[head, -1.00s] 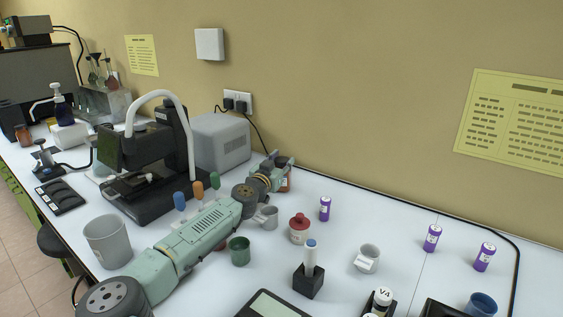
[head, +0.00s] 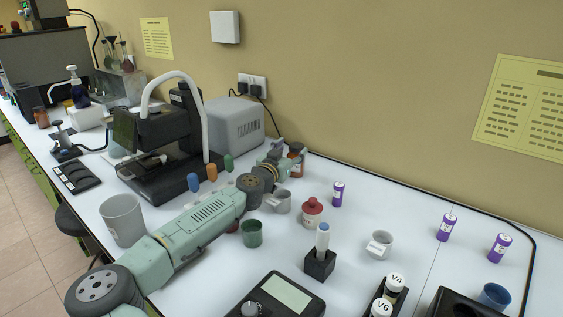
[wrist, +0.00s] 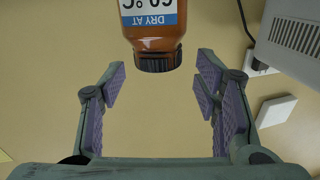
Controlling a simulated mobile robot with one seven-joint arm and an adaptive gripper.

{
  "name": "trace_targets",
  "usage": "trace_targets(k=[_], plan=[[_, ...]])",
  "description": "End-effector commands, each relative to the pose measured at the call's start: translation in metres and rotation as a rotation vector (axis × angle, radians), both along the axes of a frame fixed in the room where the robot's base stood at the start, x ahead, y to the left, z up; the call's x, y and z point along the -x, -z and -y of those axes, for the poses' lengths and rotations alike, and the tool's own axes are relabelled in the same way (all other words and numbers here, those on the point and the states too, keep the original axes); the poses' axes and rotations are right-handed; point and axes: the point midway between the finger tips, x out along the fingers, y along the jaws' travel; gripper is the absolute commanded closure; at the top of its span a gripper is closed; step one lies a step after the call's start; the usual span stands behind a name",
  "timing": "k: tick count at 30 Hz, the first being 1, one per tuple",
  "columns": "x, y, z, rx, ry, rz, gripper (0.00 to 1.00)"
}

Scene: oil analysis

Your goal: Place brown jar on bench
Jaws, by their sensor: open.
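A brown jar with a white and blue label and a dark ribbed cap (wrist: 157,62) shows at the top middle of the wrist view, upside down in that picture. In the head view the brown jar (head: 297,158) is at the back of the bench by the wall, partly hidden by my gripper (head: 270,166). My gripper (wrist: 161,72) is open, with its padded fingers to either side of the cap and a visible gap on each side. I cannot tell whether the jar's base touches the bench (head: 330,226).
A grey box appliance (head: 235,132) and a black microscope-like device (head: 165,150) stand behind my arm. A grey mug (head: 281,201), a red-lidded jar (head: 312,213), a green cup (head: 251,233) and a purple vial (head: 338,194) stand near.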

Motion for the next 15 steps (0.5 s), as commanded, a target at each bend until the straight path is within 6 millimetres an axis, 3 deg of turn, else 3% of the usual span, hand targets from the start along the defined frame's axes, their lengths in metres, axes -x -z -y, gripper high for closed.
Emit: trace_targets(k=[7,15], plan=[[0.050,0.003,-0.024,0.000,-0.001,0.000,0.43],[0.076,0.001,-0.034,0.001,0.000,0.000,0.43]])
